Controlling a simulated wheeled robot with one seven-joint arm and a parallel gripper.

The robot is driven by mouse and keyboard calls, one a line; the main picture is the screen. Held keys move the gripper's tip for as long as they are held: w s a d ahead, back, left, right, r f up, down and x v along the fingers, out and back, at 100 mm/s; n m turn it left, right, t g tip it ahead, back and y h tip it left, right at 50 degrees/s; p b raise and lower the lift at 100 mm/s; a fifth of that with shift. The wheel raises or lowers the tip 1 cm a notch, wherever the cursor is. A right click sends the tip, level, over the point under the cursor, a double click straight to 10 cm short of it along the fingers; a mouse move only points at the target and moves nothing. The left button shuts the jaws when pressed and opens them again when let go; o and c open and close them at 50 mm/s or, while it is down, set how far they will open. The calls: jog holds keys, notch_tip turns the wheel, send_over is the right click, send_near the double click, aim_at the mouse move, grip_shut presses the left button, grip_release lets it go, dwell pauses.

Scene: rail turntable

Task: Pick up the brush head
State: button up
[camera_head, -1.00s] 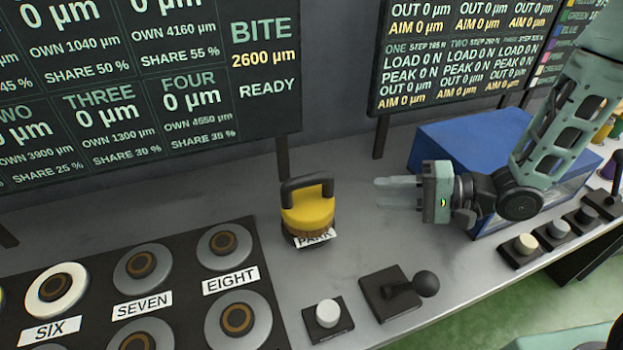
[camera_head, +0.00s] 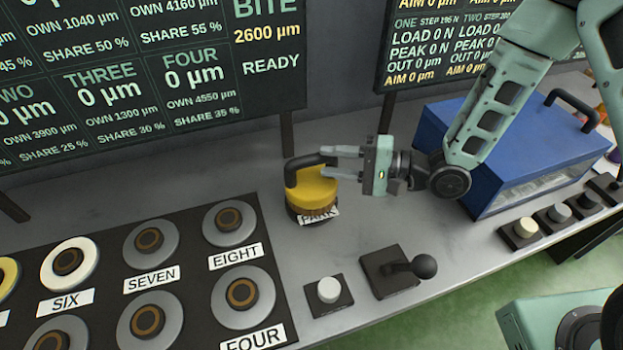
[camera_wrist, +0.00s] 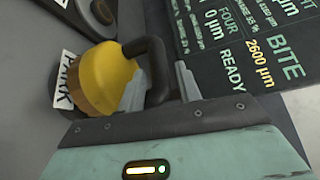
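The brush head (camera_head: 314,191) is a yellow round block with dark bristles below and a black arched handle (camera_head: 290,170). It stands upright on the grey bench behind the PARK label (camera_head: 319,215). My gripper (camera_head: 325,161) comes in level from the right, with its two fingers at the handle's height. In the wrist view, the black handle (camera_wrist: 157,58) lies between the two finger tips (camera_wrist: 159,72), with the yellow body (camera_wrist: 103,78) to the left. The fingers look apart, with some space beside the handle. Part of the handle is hidden behind the fingers in the head view.
A panel of round numbered pads (camera_head: 190,258) lies at the left. A white button (camera_head: 328,290) and a black lever (camera_head: 410,268) sit in front. A blue box (camera_head: 450,125) stands to the right, under my arm. Dark display boards stand behind.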

aim_at(311, 177)
jog(key=p+x, duration=0.2)
jog(key=x, duration=0.3)
jog(key=shift+w+f, duration=0.15)
jog(key=shift+c, duration=0.3)
grip_shut()
dwell(1.0)
